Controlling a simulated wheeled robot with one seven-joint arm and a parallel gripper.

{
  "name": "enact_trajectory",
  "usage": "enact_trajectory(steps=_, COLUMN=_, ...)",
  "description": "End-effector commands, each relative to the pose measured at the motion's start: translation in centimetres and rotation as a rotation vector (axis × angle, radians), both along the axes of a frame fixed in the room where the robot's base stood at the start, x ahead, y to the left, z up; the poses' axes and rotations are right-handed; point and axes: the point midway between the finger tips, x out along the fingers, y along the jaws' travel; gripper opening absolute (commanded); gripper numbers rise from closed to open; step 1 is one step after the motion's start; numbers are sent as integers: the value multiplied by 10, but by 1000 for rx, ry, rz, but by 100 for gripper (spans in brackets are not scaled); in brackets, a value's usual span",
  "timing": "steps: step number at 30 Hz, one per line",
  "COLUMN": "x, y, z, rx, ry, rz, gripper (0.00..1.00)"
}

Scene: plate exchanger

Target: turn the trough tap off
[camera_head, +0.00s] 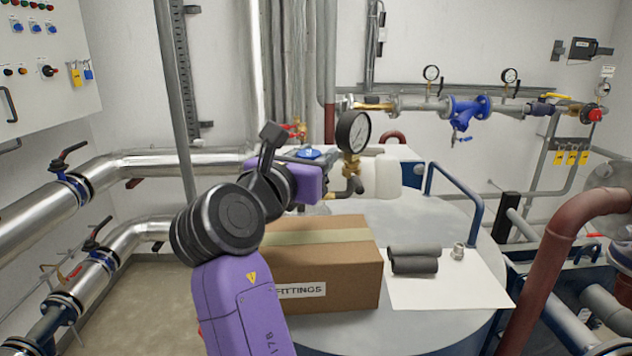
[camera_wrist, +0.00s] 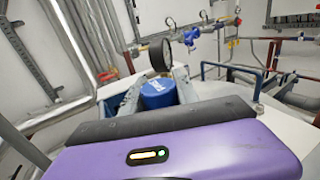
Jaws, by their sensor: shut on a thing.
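My gripper (camera_head: 306,158) is at the middle of the head view, its purple body and black wrist hiding what lies behind. In the wrist view, the two grey fingers (camera_wrist: 157,92) stand on either side of a blue round-topped thing (camera_wrist: 158,94) with a white mark and are shut on it. Its blue top (camera_head: 309,153) also shows in the head view. A brass fitting (camera_head: 351,168) with a round black gauge (camera_head: 353,131) stands just right of it. I cannot tell which part is the trough tap, or how its handle is turned.
A cardboard box (camera_head: 330,258) marked "FITTINGS" stands on the round grey top (camera_head: 440,212) below my gripper. A blue rail (camera_head: 462,182) and a red-brown pipe (camera_head: 548,270) stand right.

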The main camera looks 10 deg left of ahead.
Motion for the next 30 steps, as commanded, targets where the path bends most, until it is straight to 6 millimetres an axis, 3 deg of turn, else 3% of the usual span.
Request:
enact_trajectory(steps=8, x=0, y=1, z=-20, rx=-1, ry=0, rz=0, gripper=0)
enact_trajectory(steps=16, x=0, y=0, z=-55, rx=-1, ry=1, rz=0, gripper=0)
enact_trajectory(steps=30, x=0, y=0, z=-60, rx=0, ry=0, rz=0, gripper=0)
